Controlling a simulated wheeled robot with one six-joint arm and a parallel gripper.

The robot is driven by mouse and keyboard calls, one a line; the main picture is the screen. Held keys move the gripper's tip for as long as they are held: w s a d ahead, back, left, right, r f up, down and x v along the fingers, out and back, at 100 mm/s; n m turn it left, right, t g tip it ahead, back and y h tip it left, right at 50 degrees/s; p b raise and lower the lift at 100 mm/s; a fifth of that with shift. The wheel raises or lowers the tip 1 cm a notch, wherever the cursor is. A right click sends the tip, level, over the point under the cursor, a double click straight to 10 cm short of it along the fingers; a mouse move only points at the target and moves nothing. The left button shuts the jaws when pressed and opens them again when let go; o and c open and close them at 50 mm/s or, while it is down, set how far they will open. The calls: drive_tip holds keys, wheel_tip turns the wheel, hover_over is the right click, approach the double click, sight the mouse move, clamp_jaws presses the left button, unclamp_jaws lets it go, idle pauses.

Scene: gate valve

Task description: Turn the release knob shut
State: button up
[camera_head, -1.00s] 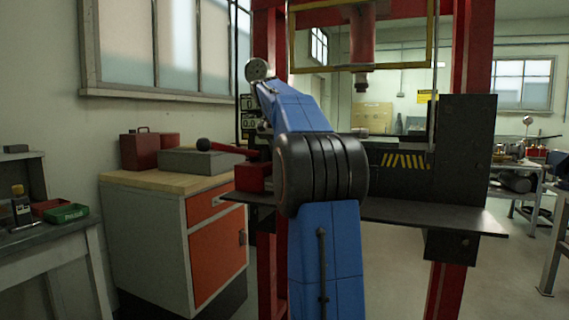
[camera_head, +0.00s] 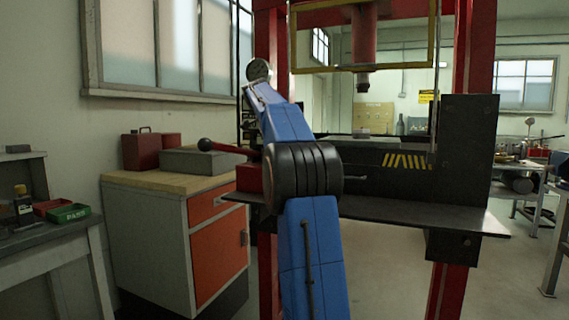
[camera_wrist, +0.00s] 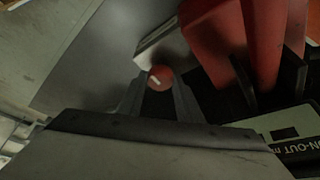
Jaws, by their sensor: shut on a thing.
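The release knob (camera_wrist: 160,76) is a small round red knob with a white mark on its face, seen in the wrist view. The white mark is tilted. My gripper (camera_wrist: 160,86) has a finger on each side of the knob and is shut on it. In the head view, my blue arm hides the knob and the gripper.
A red press frame (camera_head: 478,60) stands behind my arm, with a dark shelf (camera_head: 420,212) across it. A pump lever with a black ball (camera_head: 205,144) sticks out to the left. A cabinet (camera_head: 150,240) stands left of the press. Large red parts (camera_wrist: 225,40) are close right of my fingers.

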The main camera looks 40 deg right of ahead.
idle(0.4)
drive_tip(key=o, duration=1)
drive_tip(key=shift+o, duration=0.2)
